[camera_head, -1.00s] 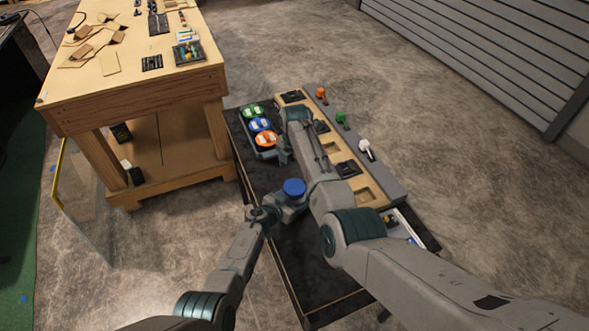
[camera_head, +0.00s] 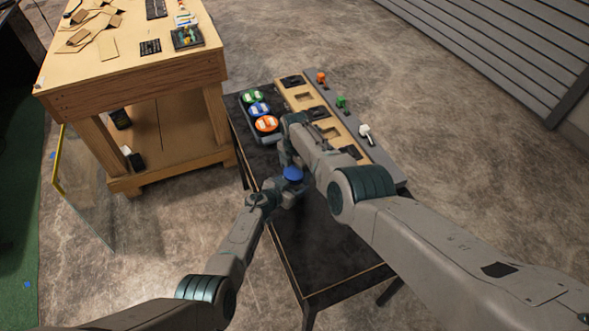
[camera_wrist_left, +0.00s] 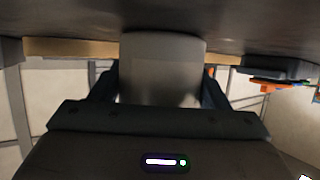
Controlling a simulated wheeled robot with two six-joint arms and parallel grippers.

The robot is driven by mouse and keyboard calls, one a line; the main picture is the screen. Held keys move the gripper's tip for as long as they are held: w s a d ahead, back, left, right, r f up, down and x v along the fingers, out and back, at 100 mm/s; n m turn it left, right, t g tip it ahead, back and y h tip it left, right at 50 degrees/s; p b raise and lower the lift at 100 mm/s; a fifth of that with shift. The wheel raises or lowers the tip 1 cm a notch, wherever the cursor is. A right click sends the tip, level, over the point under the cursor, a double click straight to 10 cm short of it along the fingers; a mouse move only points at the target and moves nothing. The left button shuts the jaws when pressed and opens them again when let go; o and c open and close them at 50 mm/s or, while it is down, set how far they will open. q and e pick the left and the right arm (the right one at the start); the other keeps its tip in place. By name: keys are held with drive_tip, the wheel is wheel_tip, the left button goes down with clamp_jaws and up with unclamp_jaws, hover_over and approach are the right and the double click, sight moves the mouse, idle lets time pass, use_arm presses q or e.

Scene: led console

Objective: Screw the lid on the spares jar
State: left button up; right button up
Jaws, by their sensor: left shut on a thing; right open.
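The spares jar (camera_wrist_left: 163,68) is a grey cylinder between the fingers of my left gripper (camera_wrist_left: 160,90) in the left wrist view. In the head view my left gripper (camera_head: 280,192) is shut on it over the dark table. A round blue lid (camera_head: 293,175) shows on top of the jar; whether it is threaded on cannot be told. My right gripper (camera_head: 291,160) is open and points down directly above the lid, with its fingertips close to it. The right hand partly hides the lid's far side, so contact is unclear.
A dark tray (camera_head: 268,138) with green, blue and orange round items stands on the dark table (camera_head: 320,250), beyond the grippers. A wooden board (camera_head: 304,97) with recesses and a grey strip with orange, green and white knobs lie to the right. A wooden workbench (camera_head: 135,70) stands left.

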drive_tip(key=c, duration=1)
drive_tip(key=m, duration=0.5)
drive_tip(key=shift+m, duration=0.3)
drive_tip(key=m, duration=0.4)
drive_tip(key=o, duration=1.1)
drive_tip(key=shift+c, duration=0.2)
drive_tip(key=shift+r, duration=2.25)
